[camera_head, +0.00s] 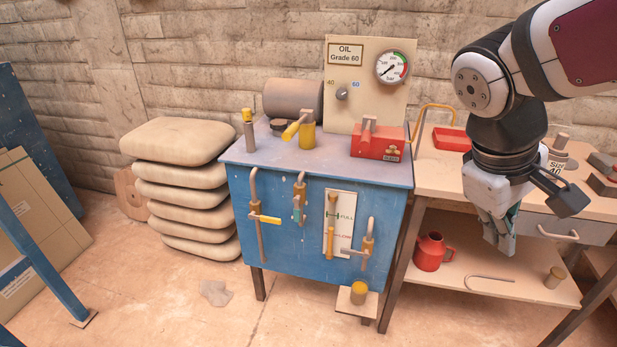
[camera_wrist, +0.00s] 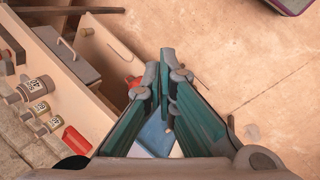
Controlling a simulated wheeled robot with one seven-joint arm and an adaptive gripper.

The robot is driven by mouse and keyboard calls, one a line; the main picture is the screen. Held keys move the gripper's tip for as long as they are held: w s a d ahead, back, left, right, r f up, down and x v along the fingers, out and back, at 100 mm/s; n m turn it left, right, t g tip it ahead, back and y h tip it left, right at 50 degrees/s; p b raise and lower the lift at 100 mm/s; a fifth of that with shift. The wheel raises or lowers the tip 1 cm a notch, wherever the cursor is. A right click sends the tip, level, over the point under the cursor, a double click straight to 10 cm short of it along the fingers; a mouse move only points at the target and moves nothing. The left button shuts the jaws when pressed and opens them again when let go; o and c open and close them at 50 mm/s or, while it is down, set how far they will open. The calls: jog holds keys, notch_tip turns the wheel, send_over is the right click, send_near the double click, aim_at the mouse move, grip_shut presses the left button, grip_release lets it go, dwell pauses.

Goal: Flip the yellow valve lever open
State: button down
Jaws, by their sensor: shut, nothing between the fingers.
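The blue tank (camera_head: 290,265) carries several taps on its front. The left tap has a bent pipe with a lever (camera_head: 265,218) lying sideways, yellow at one end. A second tap (camera_head: 299,197) has a greenish lever pointing down. The right tap (camera_head: 367,243) has a lever pointing left, its colour pale. On the tank top a yellow post (camera_head: 307,135) carries a yellow handle (camera_head: 292,130). I cannot tell which of these is the valve lever meant. My gripper (camera_head: 507,240) is shut and empty, pointing down before the bench, well right of the tank. It also shows in the wrist view (camera_wrist: 160,72).
The wooden bench (camera_head: 440,175) holds a red tray (camera_head: 452,139); its lower shelf holds a red jug (camera_head: 431,251). A red box (camera_head: 380,144) and a gauge panel (camera_head: 365,62) stand on the tank. Stacked sacks (camera_head: 180,150) are left of it. The floor in front is mostly clear.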

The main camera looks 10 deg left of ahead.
aim_at(266, 219)
jog(key=w+a+f+n+t+h+b, duration=0.1)
jog(key=w+a+f+n+h+b, duration=0.15)
jog(key=w+f, duration=0.4)
jog(key=w+a+f+n+h+b, duration=0.2)
jog(key=w+a+f+n+b, duration=0.15)
jog(key=w, duration=0.55)
jog(key=w+a+f+n+t+h+b, duration=0.3)
jog(key=w+a+f+n+t+b, duration=0.35)
jog(key=w+a+f, duration=0.55)
jog(key=s+a+f+n+t+y+b, duration=0.2)
jog(key=a+f+n+t+y+b, duration=0.5)
jog(key=a+f+n, duration=0.9)
jog(key=a+f+t+y, duration=0.3)
jog(key=a+f, duration=0.6)
jog(key=a, duration=0.3)
jog(key=shift+a+t+b, duration=0.2)
jog(key=shift+t+b, duration=0.2)
jog(key=shift+t, duration=0.45)
jog(key=shift+w+h, duration=0.1)
jog(key=shift+h, duration=0.15)
jog(key=w+d+r+b, duration=0.1)
jog(key=w+r+b, duration=0.3)
jog(key=w, duration=0.5)
jog(key=shift+w+r, duration=0.2)
jog(key=shift+r, duration=0.9)
